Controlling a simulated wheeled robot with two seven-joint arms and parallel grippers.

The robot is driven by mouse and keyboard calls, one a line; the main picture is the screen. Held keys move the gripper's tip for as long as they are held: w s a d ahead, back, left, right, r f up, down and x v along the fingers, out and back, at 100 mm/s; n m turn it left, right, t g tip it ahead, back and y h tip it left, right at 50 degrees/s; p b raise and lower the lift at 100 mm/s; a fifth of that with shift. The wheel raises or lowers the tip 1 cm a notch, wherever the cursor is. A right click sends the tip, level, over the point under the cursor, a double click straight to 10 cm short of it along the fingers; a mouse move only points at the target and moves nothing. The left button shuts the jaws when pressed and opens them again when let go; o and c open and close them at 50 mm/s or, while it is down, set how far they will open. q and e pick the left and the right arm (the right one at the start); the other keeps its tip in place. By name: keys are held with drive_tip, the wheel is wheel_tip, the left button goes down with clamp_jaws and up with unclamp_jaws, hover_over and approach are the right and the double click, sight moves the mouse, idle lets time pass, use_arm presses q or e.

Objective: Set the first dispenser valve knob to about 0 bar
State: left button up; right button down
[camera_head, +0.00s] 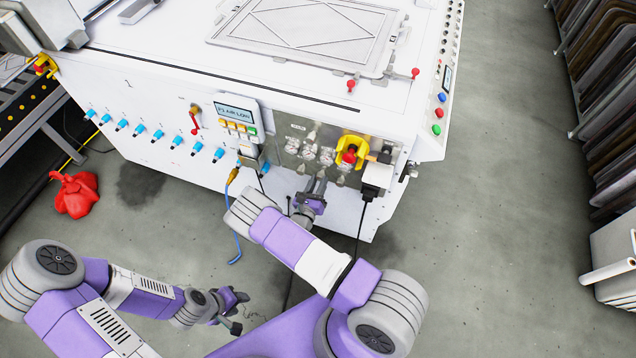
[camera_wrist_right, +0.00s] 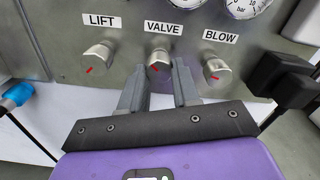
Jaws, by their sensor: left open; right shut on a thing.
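The VALVE knob (camera_wrist_right: 157,58) is a round metal knob with a red mark, under the VALVE label (camera_wrist_right: 163,28) in the right wrist view. Its red mark shows at the lower left of its face. My right gripper (camera_wrist_right: 158,74) has a finger on each side of this knob and is shut on it. In the head view my right gripper (camera_head: 318,187) is at the steel gauge panel (camera_head: 290,146), and the knob is too small to make out there. My left gripper (camera_head: 236,312) is open and low over the floor, away from the machine.
The LIFT knob (camera_wrist_right: 97,58) and BLOW knob (camera_wrist_right: 216,72) flank the VALVE knob closely. A black connector (camera_wrist_right: 290,83) sticks out at right. A yellow-and-red switch (camera_head: 350,152) and a display unit (camera_head: 238,115) are near the panel. A red bundle (camera_head: 76,194) lies on the floor.

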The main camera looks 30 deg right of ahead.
drive_tip(key=shift+n, duration=0.3)
drive_tip(key=n, duration=0.8)
drive_tip(key=shift+r, duration=0.1)
drive_tip(key=n, duration=0.4)
drive_tip(key=shift+s, duration=0.1)
drive_tip(key=shift+r+n, duration=0.1)
drive_tip(key=shift+n, duration=2.3)
drive_tip(key=c, duration=0.8)
unclamp_jaws()
